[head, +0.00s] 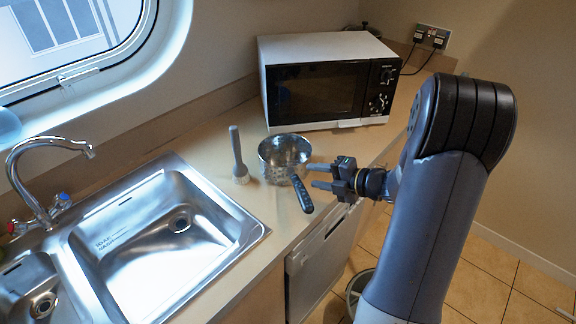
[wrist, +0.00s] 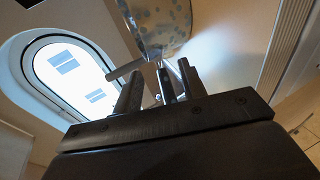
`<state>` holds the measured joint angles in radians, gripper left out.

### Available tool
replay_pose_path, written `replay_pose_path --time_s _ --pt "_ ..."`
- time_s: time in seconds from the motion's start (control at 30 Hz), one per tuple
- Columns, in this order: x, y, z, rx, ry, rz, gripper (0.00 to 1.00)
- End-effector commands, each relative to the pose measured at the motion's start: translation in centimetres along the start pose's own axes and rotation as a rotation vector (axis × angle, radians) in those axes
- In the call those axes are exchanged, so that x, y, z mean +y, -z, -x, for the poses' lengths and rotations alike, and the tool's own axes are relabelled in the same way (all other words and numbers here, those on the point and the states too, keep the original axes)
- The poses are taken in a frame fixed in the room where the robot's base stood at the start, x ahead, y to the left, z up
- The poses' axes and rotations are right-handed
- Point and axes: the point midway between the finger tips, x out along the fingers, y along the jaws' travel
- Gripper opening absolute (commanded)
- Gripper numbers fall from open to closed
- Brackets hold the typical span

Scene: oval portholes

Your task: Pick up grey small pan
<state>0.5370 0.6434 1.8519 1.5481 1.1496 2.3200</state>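The grey small pan (head: 285,158) stands upright on the counter in front of the microwave. Its black handle (head: 303,196) points toward the counter's front edge. My gripper (head: 313,176) is just right of the pan and handle, with its two fingers apart and nothing held. In the wrist view the speckled pan (wrist: 162,24) is at the top, beyond my gripper (wrist: 160,69). The dark handle (wrist: 165,84) appears lined up between the fingers there. I cannot tell whether a finger touches it.
A grey upright brush-like utensil (head: 238,158) stands close left of the pan. The microwave (head: 328,82) is behind, and the steel sink (head: 165,235) is to the left. A dishwasher front (head: 322,250) is below the counter edge.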

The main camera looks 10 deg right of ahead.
Motion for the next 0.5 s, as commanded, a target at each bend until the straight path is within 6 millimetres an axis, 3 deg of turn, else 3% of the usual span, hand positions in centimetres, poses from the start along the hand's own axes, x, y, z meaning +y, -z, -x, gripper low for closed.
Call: replay_pose_path --time_s 0.3,0.5 --pt "0.1 0.7 -4.1 0.004 0.001 -0.001 0.4" --pt "0.1 0.6 -5.2 0.001 0.0 -0.001 0.4"
